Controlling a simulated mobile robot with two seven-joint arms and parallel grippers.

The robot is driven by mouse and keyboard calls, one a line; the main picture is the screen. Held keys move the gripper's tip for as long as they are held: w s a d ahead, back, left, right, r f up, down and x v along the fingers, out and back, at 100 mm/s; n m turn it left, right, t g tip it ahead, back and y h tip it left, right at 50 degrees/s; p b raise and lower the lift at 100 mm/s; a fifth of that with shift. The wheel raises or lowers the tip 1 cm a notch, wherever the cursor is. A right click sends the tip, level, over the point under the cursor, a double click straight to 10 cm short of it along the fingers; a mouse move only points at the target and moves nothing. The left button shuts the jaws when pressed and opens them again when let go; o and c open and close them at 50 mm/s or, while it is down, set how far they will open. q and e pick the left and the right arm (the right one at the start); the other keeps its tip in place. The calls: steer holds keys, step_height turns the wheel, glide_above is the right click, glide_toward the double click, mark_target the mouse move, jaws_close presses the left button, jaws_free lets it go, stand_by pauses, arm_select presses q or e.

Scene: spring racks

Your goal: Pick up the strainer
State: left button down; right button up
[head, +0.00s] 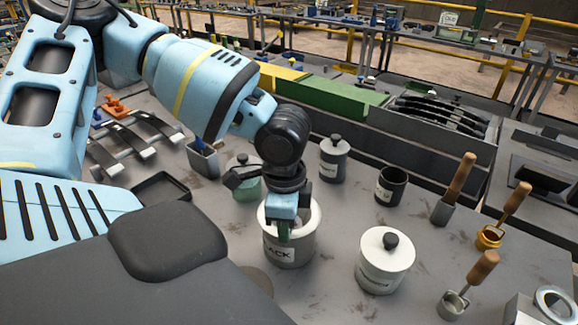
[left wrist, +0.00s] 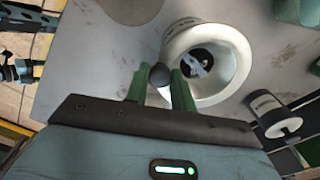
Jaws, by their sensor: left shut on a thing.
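My left gripper (head: 284,238) points down at the mouth of a white pot (head: 290,254) with dark lettering on its side. In the left wrist view its two green fingers (left wrist: 159,88) are shut on a dark round knob (left wrist: 160,74). What the knob belongs to is hidden, so I cannot tell whether it is part of the strainer. The white pot (left wrist: 232,88) is open in that view, with something dark and silvery (left wrist: 196,62) inside. I cannot clearly identify the strainer. My right gripper is not in view.
A lidded white pot (head: 384,265) stands to the right, with a grey lidded jar (head: 334,162) and a black cup (head: 391,187) behind. Wooden-handled metal tools (head: 470,285) stand at the far right. A green lidded pot (head: 246,186) and a dark tray (head: 160,189) are at left.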

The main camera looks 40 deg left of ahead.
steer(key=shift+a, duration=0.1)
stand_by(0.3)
arm_select(q)
steer(key=shift+r, duration=0.55)
step_height(320, 180, up, 27)
steer(key=p, duration=0.1)
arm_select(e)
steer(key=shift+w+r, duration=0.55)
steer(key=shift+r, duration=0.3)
